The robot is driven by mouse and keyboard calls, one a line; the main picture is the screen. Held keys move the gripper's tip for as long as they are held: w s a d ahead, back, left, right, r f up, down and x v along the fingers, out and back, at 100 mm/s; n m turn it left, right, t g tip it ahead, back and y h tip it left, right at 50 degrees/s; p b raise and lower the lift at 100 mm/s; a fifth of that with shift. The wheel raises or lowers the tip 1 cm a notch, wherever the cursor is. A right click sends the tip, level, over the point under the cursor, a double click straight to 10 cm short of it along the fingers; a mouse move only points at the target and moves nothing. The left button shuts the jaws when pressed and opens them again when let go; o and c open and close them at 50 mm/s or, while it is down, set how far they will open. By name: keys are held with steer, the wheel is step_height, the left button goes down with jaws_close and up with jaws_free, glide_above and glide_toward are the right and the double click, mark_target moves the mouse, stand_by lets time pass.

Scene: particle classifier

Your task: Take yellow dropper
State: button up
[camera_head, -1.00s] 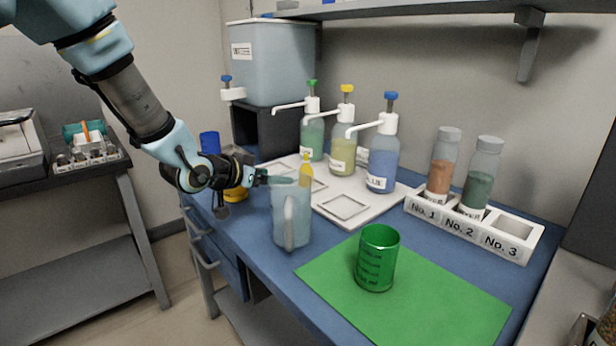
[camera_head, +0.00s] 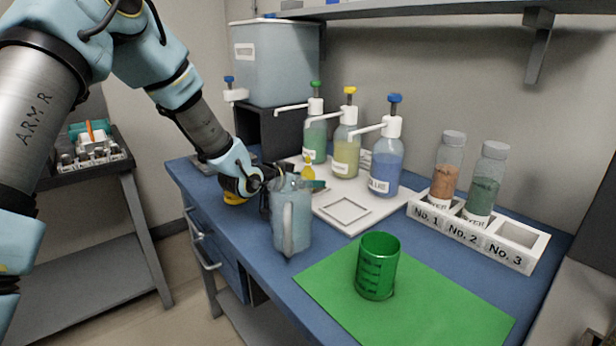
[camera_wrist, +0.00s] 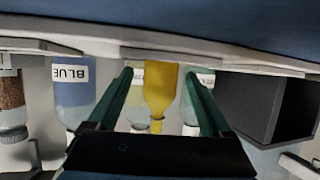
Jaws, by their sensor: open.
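The yellow dropper (camera_head: 308,167) shows above the rim of a translucent pitcher (camera_head: 290,228) on the blue bench; its lower part is hidden behind my gripper and the pitcher. In the wrist view, which is upside down, the yellow dropper (camera_wrist: 160,88) lies between the two green fingers. My gripper (camera_head: 318,184) is at the dropper, just above and behind the pitcher rim. It also shows in the wrist view (camera_wrist: 162,78), with its fingers apart on either side of the dropper and a gap at each side.
Green, yellow and blue pump bottles (camera_head: 385,165) stand behind on a white tray (camera_head: 385,212). A labelled rack (camera_head: 480,238) holds two jars at the right. A green beaker (camera_head: 377,268) stands on a green mat (camera_head: 440,310). A black box (camera_head: 262,135) stands behind my gripper.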

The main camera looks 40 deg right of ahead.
steer(key=shift+w+d+f, duration=0.15)
steer(key=shift+d+f, duration=0.1)
steer(key=shift+d, duration=0.3)
jaws_close()
